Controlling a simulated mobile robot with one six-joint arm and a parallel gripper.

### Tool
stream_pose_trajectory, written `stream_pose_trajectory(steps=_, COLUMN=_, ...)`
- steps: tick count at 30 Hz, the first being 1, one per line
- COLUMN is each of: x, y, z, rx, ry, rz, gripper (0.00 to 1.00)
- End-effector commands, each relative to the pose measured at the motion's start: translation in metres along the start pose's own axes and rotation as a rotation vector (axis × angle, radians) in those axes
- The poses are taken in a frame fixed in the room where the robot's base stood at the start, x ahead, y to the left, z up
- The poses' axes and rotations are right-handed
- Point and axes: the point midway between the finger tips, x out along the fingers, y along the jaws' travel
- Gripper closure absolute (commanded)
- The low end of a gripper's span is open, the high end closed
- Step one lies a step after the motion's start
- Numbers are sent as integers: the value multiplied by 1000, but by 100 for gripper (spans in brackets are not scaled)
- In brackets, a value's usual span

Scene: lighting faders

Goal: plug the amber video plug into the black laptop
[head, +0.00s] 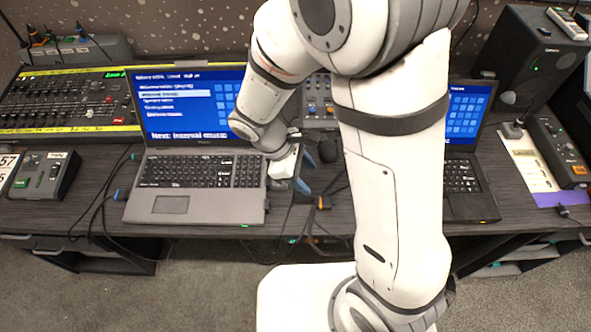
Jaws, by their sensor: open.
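The black laptop (462,180) stands open at the right of the desk, its left part hidden behind my arm. Its screen is blue. A small amber plug (324,202) with a dark cable lies near the desk's front edge, between the two laptops. My gripper (301,186) is open, just left of the amber plug and beside the right side of the grey laptop (200,178). The gap between the fingers is hard to see. I cannot tell how high the gripper is above the desk.
Dark cables run along the desk front. A mixing console (70,105) stands at the back left, a black speaker (527,60) at the back right, and a small control box (558,150) at the right.

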Motion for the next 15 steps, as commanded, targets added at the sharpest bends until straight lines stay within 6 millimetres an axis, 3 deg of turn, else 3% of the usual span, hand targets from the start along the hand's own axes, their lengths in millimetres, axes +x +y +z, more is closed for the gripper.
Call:
stream_pose_trajectory(steps=1, x=13, y=-4, z=-14, rx=-64, ry=-28, rz=10, gripper=47)
stream_pose_trajectory(steps=6, x=28, y=-9, z=-34, rx=-183, ry=-79, rz=33, gripper=47)
stream_pose_trajectory(steps=15, x=57, y=-9, z=-37, rx=-201, ry=-87, rz=36, gripper=47)
